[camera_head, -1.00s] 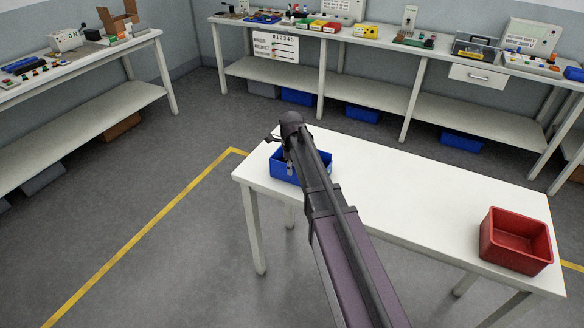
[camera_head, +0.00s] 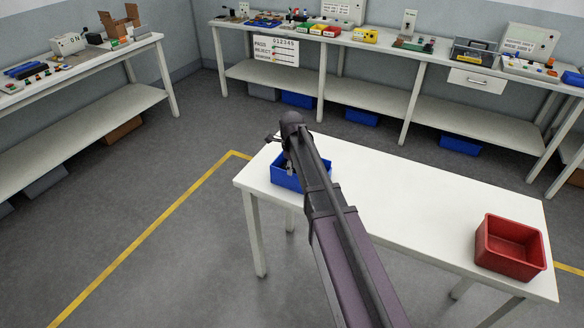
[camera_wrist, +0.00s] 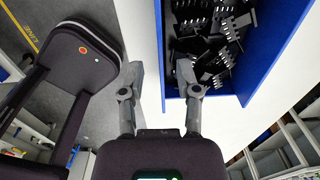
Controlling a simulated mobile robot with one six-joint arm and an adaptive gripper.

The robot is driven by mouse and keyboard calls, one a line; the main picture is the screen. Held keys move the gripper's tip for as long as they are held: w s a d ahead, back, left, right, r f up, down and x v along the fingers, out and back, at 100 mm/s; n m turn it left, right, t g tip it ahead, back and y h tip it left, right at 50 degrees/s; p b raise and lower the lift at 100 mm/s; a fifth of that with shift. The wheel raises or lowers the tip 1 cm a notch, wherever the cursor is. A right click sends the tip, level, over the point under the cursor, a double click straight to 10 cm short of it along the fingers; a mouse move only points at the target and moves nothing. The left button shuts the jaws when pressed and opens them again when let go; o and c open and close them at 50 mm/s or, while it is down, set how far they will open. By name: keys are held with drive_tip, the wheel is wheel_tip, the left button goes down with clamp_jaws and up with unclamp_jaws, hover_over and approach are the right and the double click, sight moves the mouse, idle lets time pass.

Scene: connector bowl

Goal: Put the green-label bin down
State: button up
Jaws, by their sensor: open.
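A blue bin (camera_head: 281,178) rests on the left end of the white table in the head view, partly hidden behind my arm. In the wrist view the blue bin (camera_wrist: 262,66) holds many black connectors (camera_wrist: 210,45). No green label shows on the sides I can see. My gripper (camera_wrist: 160,75) is open, with one finger on each side of the bin's near wall, one outside and one over the inside. In the head view my gripper (camera_head: 290,166) is at the bin, mostly hidden by the arm.
A red bin (camera_head: 510,249), seemingly empty, stands at the right end of the white table (camera_head: 420,205). The tabletop between the bins is clear. Cluttered benches stand along the back (camera_head: 385,43) and left (camera_head: 85,70). A yellow line (camera_head: 150,242) marks the floor.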

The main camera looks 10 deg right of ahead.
wheel_tip(320, 180, up, 9)
drive_tip(key=p, duration=0.8)
drive_tip(key=shift+f, duration=0.15)
drive_tip(key=shift+s, duration=0.1)
drive_tip(key=shift+s, duration=0.1)
idle(0.4)
drive_tip(key=s+d+n, duration=0.2)
drive_tip(key=s+n, duration=1)
drive_tip(key=s+d+n, duration=0.2)
drive_tip(key=s+n, duration=1)
drive_tip(key=n, duration=0.1)
